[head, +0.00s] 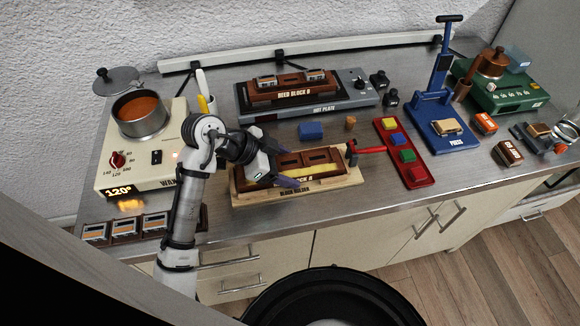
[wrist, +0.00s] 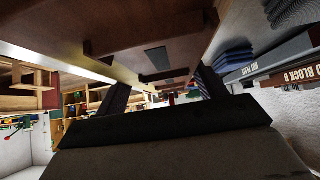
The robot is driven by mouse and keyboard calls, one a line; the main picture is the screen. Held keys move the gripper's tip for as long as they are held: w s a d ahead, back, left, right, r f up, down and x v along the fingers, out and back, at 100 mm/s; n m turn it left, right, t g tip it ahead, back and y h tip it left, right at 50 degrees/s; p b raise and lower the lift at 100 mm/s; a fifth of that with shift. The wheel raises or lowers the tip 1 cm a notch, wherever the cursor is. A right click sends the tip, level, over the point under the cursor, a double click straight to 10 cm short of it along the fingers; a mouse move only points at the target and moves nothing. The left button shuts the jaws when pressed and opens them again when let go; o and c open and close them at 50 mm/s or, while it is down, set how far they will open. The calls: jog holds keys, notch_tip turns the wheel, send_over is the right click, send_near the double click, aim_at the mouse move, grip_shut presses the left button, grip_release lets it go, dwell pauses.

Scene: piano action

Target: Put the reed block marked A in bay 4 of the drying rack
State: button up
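Reed block A (head: 322,156) is a dark brown block at the pale wooden block holder (head: 340,182), in the middle of the bench in the head view. Its label is partly hidden by my gripper. My gripper (head: 279,168) is at the block's left part, one dark finger crossing in front of it. In the wrist view the two fingers of my gripper (wrist: 160,88) stand apart, with brown wood filling the view above and between them. Whether they press on the block cannot be told. I cannot identify a drying rack or numbered bays with certainty.
Reed block B (head: 293,88) sits on the hot plate (head: 340,101) behind. A red tray (head: 418,178) with coloured pieces is to the right, a blue press (head: 452,140) farther right. The warmer with a pot (head: 140,115) is left. A brown rack (head: 127,236) holds several pieces, front left.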

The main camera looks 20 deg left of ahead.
jog(key=c, duration=0.9)
jog(key=shift+r, duration=0.1)
